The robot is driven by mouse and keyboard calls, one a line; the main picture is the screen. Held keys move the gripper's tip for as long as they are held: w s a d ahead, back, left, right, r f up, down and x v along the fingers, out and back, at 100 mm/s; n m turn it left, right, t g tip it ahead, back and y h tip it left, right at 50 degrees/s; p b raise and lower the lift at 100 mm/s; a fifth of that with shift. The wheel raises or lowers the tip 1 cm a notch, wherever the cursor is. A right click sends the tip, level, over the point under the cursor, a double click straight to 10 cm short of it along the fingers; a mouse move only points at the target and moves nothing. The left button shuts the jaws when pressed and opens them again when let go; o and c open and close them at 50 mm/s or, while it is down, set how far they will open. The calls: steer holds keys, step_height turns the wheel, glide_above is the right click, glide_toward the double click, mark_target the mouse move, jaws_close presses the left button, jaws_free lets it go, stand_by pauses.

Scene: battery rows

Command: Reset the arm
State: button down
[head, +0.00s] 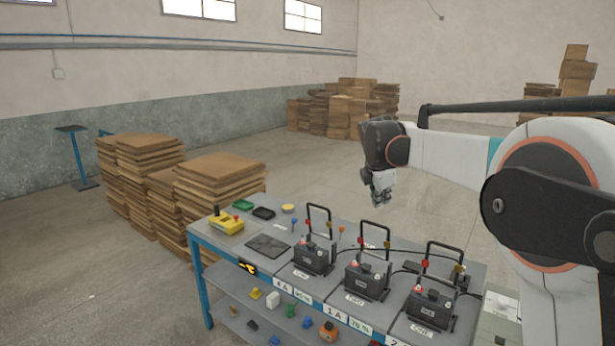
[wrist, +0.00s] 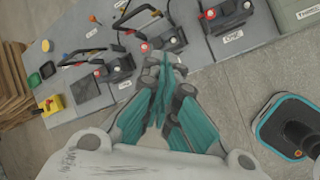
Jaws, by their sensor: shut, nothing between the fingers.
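My arm reaches in from the right in the head view. My gripper (head: 380,197) hangs above the far side of the workbench (head: 222,242), pointing down and apart from everything on it. In the wrist view my gripper (wrist: 167,72) has its teal fingers together at the tips, with nothing between them. Three black batteries with upright handles stand in a row on the bench: the left battery (head: 313,258), the middle battery (head: 367,278) and the right battery (head: 431,309). Cables with red and yellow ends run by them.
A yellow device (head: 226,224), a dark flat pad (head: 267,248) and green and black trays lie at the bench's left end. Small items lie on the lower shelf. Stacked cardboard (head: 220,172) stands behind on the left.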

steer(key=s+f+m+y+b, duration=0.1)
steer(key=s+m+b, duration=0.2)
steer(key=s+m, duration=1.4)
steer(key=s+f+m+b, duration=0.1)
steer(key=s+f, duration=0.3)
steer(key=s, duration=0.5)
steer(key=s+f+m+t+y+b, duration=0.1)
steer(key=s+f, duration=0.4)
steer(key=s, duration=0.5)
steer(key=s+a+f+m+b, duration=0.1)
steer(key=s+f, duration=0.4)
steer(key=s, duration=0.4)
steer(key=shift+s+f+m+t+y, duration=0.15)
steer(key=shift+f+m+t+y, duration=0.05)
steer(key=shift+m+t+y, duration=0.1)
